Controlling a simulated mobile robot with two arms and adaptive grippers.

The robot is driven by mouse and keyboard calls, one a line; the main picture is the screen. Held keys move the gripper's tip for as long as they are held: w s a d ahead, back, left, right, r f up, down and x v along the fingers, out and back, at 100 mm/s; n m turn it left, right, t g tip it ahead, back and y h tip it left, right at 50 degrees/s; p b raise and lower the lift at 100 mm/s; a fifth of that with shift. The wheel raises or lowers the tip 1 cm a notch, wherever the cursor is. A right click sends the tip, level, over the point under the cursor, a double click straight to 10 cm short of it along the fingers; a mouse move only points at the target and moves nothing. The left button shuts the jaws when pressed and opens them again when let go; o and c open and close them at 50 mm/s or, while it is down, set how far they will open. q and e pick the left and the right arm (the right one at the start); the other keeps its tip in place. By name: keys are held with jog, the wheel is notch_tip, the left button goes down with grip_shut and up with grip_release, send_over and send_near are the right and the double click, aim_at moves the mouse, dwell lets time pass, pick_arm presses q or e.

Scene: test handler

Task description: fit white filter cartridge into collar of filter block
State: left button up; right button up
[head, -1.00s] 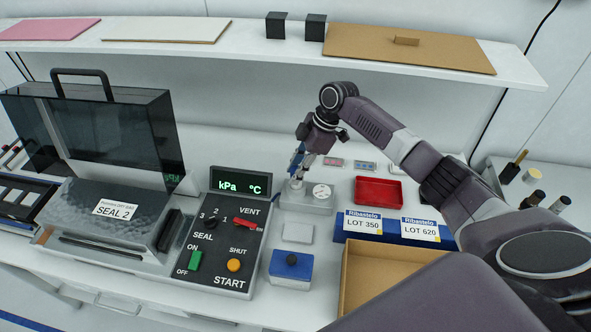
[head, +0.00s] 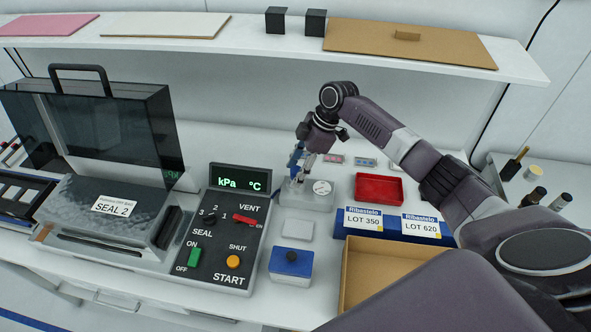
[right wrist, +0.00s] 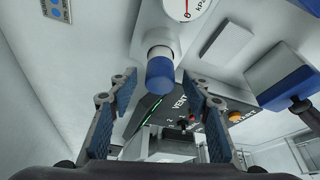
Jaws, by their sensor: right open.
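The filter block (head: 316,199) is a pale box with a round gauge, on the bench below my right gripper (head: 301,168). In the right wrist view, a white cylinder with a blue end, the filter cartridge (right wrist: 160,72), stands out from the block's pale face (right wrist: 205,22) beside the gauge. Its base is at the collar; I cannot tell how deep it sits. My right gripper's blue-padded fingers (right wrist: 158,88) are open, one on each side of the cartridge's line, with visible gaps and nothing held. My left gripper is not in view.
A red tray (head: 379,189), a blue lot rack (head: 440,238) and an open cardboard box (head: 385,270) lie right of the block. The control panel (head: 222,235) is left. A blue-topped box (head: 291,263) and a pale pad (head: 293,231) stand in front. A shelf (head: 250,52) hangs behind.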

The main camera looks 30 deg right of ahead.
jog(key=v, duration=1.2)
jog(key=shift+s, duration=0.1)
dwell(0.5)
